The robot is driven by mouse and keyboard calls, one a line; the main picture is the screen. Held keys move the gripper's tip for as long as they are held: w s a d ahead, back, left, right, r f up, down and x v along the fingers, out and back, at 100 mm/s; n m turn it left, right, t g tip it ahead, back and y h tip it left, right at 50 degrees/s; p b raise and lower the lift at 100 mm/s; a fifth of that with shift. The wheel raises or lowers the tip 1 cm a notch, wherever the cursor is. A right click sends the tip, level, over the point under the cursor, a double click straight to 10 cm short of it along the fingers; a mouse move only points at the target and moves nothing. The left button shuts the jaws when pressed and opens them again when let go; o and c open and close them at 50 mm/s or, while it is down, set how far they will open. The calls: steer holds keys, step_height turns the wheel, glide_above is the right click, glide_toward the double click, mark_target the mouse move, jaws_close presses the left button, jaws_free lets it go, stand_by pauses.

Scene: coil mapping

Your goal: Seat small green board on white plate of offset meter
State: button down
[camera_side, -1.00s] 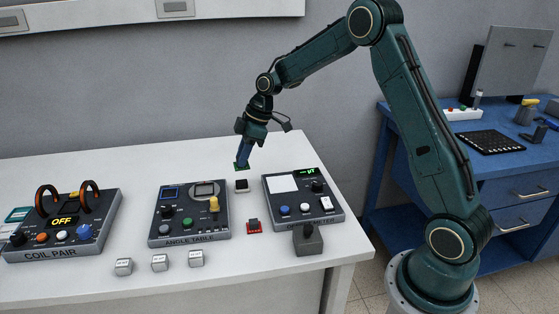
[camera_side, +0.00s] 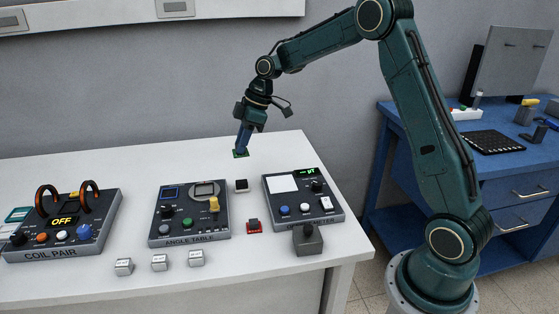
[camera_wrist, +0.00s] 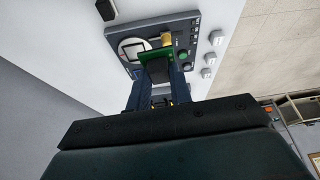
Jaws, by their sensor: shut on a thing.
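The small green board (camera_side: 241,154) is at the tip of my gripper (camera_side: 242,147), which is shut on it. The board is in the air above the back of the white table. In the wrist view the green board (camera_wrist: 157,56) shows between my fingers (camera_wrist: 155,75), with a dark part in front of it. The offset meter (camera_side: 303,200) stands to the right of my gripper in the side view. Its white plate (camera_side: 282,184) is at its upper left and is bare. The board is apart from the plate.
A small black-topped block (camera_side: 241,185) lies between the angle table (camera_side: 189,212) and the offset meter. A red piece (camera_side: 254,227) and a grey block (camera_side: 308,240) are in front. The coil pair (camera_side: 62,228) is at left. Several white cubes (camera_side: 160,262) line the front.

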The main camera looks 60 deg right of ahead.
steer(key=s+d+f, duration=0.4)
steer(key=d+f, duration=0.5)
steer(key=d, duration=0.5)
steer(key=shift+f+m, duration=0.4)
steer(key=shift+s+a+f, duration=0.1)
steer(key=shift+f, duration=0.1)
steer(key=shift+f, duration=2.6)
steer(key=shift+f, duration=0.5)
steer(key=c, duration=1.2)
jaws_free()
steer(key=shift+o, duration=0.5)
steer(key=o, duration=0.4)
